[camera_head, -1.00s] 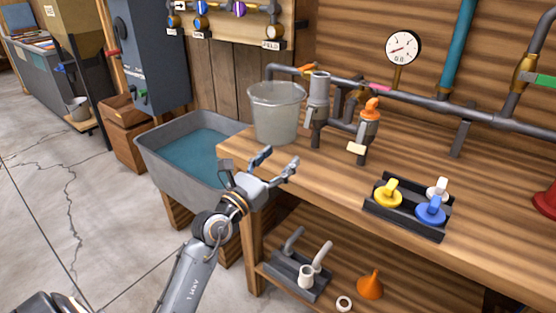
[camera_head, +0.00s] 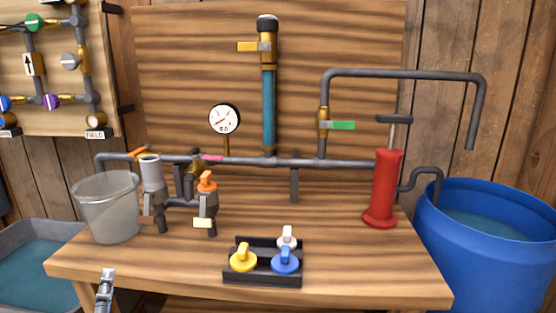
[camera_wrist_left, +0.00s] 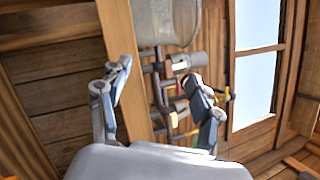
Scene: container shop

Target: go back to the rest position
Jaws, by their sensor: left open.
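My left gripper (camera_wrist_left: 160,92) is open in the left wrist view, its two fingers spread wide with nothing held between them. In the head view only a small part of the left gripper (camera_head: 105,284) shows, at the bottom left in front of the workbench's front edge. My right gripper is in neither view.
The wooden workbench (camera_head: 350,270) carries a translucent bucket (camera_head: 108,215), pipe fittings, a black tray (camera_head: 262,278) with yellow, white and blue knobs, and a red pump (camera_head: 382,195). A blue barrel (camera_head: 490,265) stands right; a grey water trough (camera_head: 40,235) stands left.

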